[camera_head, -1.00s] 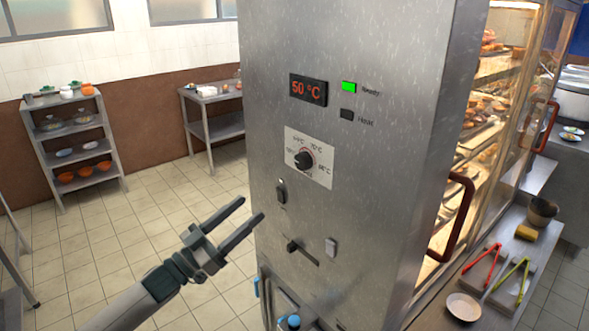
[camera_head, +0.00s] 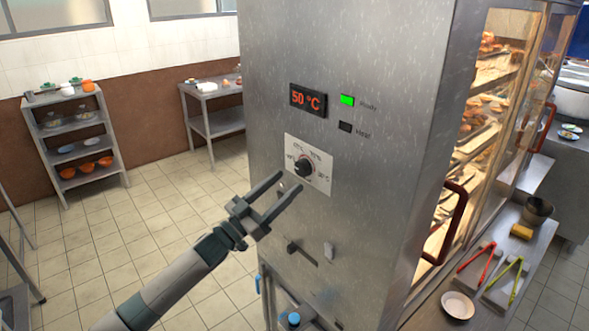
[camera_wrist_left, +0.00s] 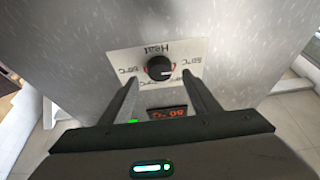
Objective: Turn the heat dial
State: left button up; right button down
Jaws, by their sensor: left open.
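The heat dial is a black round knob (camera_head: 304,167) on a white plate with temperature marks, on the steel cabinet's front panel (camera_head: 385,110). It also shows in the left wrist view (camera_wrist_left: 159,68), ahead of and between the finger lines. My left gripper (camera_head: 290,184) is open and empty, just below and left of the dial in the head view, apart from the knob. In the left wrist view its two fingers (camera_wrist_left: 163,92) point toward the plate. The display (camera_head: 308,98) reads 50 °C. The Ready lamp (camera_head: 347,100) is lit green and the Heat lamp (camera_head: 345,126) is dark. My right gripper is not in view.
A red-brown door handle (camera_head: 448,222) sticks out at the cabinet's right. Tongs (camera_head: 479,257) and a bowl (camera_head: 457,305) lie on the right counter. Floor left of the cabinet is open.

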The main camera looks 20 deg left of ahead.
aim_at(299, 171)
pick_arm(q)
jog(key=shift+p+x, duration=0.7)
jog(key=shift+x, duration=1.6)
jog(key=shift+c, duration=0.7)
jog(key=c, duration=0.9)
